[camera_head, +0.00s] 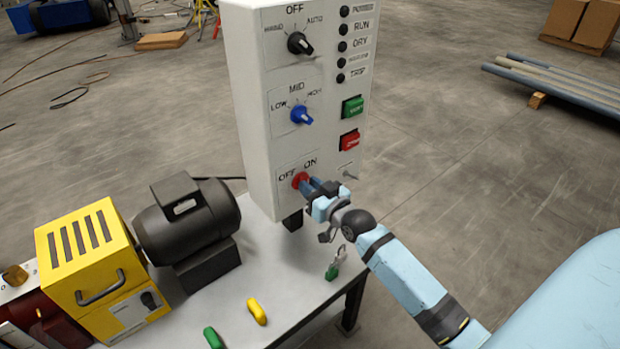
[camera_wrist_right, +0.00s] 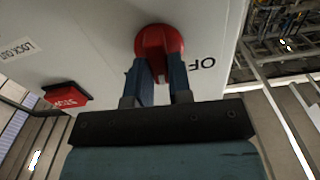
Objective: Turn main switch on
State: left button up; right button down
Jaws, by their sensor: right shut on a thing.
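The main switch is a red rotary knob (camera_head: 300,180) low on the front of the white control cabinet (camera_head: 258,130), under the labels OFF and ON. My right gripper (camera_head: 313,186) comes in from the lower right and is shut on the red knob. In the right wrist view the red knob (camera_wrist_right: 158,42) sits between the two blue fingers (camera_wrist_right: 160,78), with the letters OF to its right. The fingers hide part of the knob, so I cannot tell its exact setting. My left gripper is not in view.
Above the knob are a blue selector (camera_head: 301,114), a black selector (camera_head: 299,43), a green button (camera_head: 352,106) and a red button (camera_head: 349,139). The table (camera_head: 290,262) holds a black motor (camera_head: 190,225), a yellow box (camera_head: 95,265), a padlock (camera_head: 334,270) and small yellow and green pieces.

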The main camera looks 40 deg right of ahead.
jog(key=shift+d+f+m+p, duration=0.1)
jog(key=shift+m+p, duration=0.9)
jog(key=shift+m, duration=1.05)
jog(key=shift+d+m+p, duration=0.1)
jog(key=shift+m+p, duration=0.85)
jog(key=shift+m, duration=1.1)
jog(key=c, duration=1)
grip_release()
jog(key=shift+c, duration=0.2)
jog(key=s+d+b, duration=0.1)
jog(key=s, duration=1.2)
jog(key=shift+s+b, duration=0.35)
jog(key=shift+s, duration=0.05)
